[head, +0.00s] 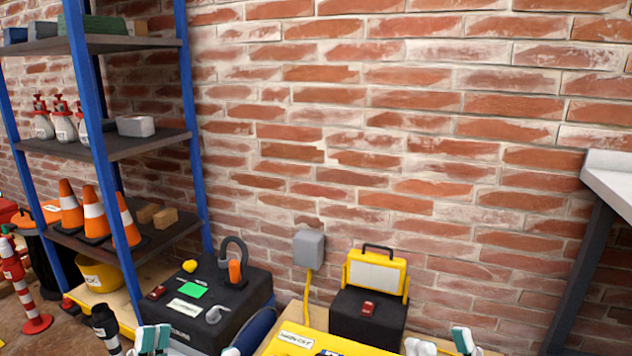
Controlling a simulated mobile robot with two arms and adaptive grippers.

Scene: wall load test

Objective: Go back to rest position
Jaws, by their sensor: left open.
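My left gripper (192,345) shows only by its white and teal fingertips at the bottom edge of the head view. Its fingers are apart, in front of the black case, and nothing shows between them. My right gripper (440,346) also shows only by its fingertips at the bottom edge, right of the yellow case. Its tips look a little apart, but the rest of it is cut off by the frame, so I cannot tell its state. Both arms are out of view below.
A blue-post shelf (92,150) with cones and bottles stands at left. Ahead are a black case (250,290), a yellow box (315,343), a black-and-yellow toolbox (368,312) and a grey wall box (309,248). A white-topped bench (612,180) is at right.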

